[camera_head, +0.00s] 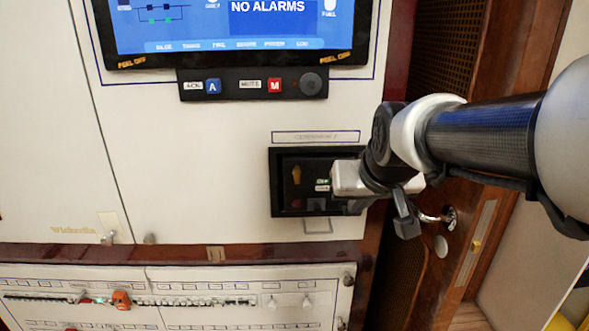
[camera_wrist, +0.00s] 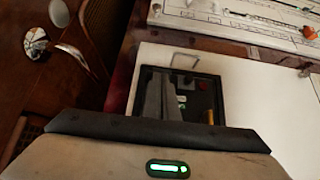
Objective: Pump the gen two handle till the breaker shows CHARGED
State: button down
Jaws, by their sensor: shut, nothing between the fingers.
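The breaker (camera_head: 293,158) is a black recessed panel low on the right of the white cabinet, under a label too blurred to read. It also shows in the wrist view (camera_wrist: 217,105). A yellow part (camera_head: 296,174), a red button (camera_head: 296,203) and a small green-and-white indicator (camera_head: 322,182) show in it; I cannot read the indicator. My gripper (camera_head: 340,192) is shut and empty at the breaker's right side, covering that part. In the wrist view, grey upright shapes (camera_wrist: 160,94) stand before the panel; I cannot tell handle from fingers, or whether they touch.
A screen reading NO ALARMS (camera_head: 268,8) is above, with a button strip (camera_head: 253,85) under it. A row panel with an orange piece (camera_head: 121,299) is below left. A wooden door with a metal handle (camera_head: 440,217) is close on the right. The cabinet face left is clear.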

jog(key=shift+s+f+b, duration=0.55)
jog(key=shift+f+b, duration=0.3)
jog(key=shift+b, duration=0.15)
jog(key=shift+r, duration=0.1)
